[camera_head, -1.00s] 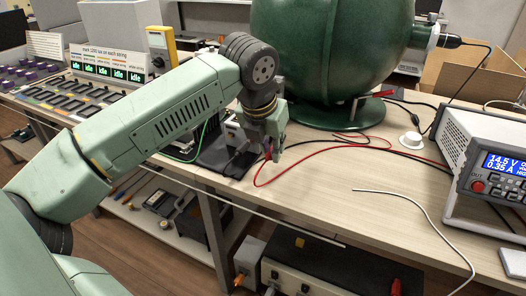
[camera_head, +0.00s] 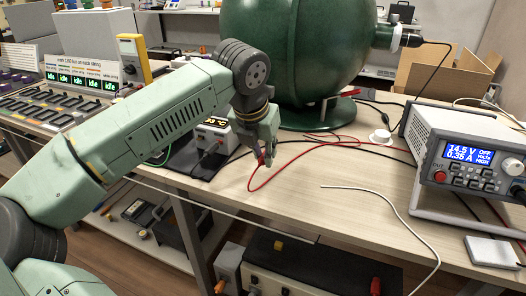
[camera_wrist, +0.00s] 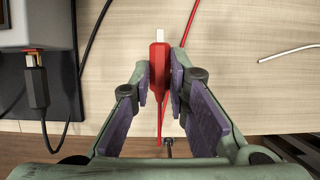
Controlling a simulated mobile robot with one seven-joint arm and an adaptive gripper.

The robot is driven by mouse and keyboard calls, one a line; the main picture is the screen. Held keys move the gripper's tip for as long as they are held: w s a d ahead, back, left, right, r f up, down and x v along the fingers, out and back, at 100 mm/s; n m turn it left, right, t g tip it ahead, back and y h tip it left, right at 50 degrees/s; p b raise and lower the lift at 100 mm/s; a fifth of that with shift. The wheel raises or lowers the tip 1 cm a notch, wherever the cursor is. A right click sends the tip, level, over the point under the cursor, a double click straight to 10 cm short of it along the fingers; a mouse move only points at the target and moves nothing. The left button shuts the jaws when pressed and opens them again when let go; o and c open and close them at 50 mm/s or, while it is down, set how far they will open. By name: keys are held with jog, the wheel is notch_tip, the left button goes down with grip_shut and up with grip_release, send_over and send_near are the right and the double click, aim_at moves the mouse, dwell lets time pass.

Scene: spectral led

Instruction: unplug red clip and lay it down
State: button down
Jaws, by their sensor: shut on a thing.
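The red clip (camera_wrist: 159,75) is held between the purple pads of my gripper (camera_wrist: 160,85) in the wrist view. Its pale metal tip points away from me, and its thin red lead runs back between the fingers. In the head view the red clip (camera_head: 262,160) shows small at the fingertips of my gripper (camera_head: 264,166), over the table's front part. The clip is apart from the grey box (camera_head: 216,132) on the left. I cannot tell how high it is above the tabletop.
A white wire (camera_head: 400,212) lies on the right. A power supply (camera_head: 465,165) reads 14.5 V and OFF. A green sphere (camera_head: 295,50) stands behind. Bare tabletop (camera_head: 325,205) lies right of my gripper.

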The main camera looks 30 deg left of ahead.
jog(key=shift+f+b, duration=2.05)
jog(key=shift+f, duration=0.15)
jog(key=c, duration=1.5)
grip_release()
jog(key=shift+r, duration=0.1)
jog(key=shift+o, duration=0.2)
jog(key=shift+p+v, duration=0.6)
jog(key=shift+v, duration=0.75)
jog(key=shift+r, duration=0.15)
jog(key=shift+r, duration=0.1)
jog(key=v, duration=0.7)
jog(key=shift+r, duration=0.2)
jog(key=shift+s, duration=0.1)
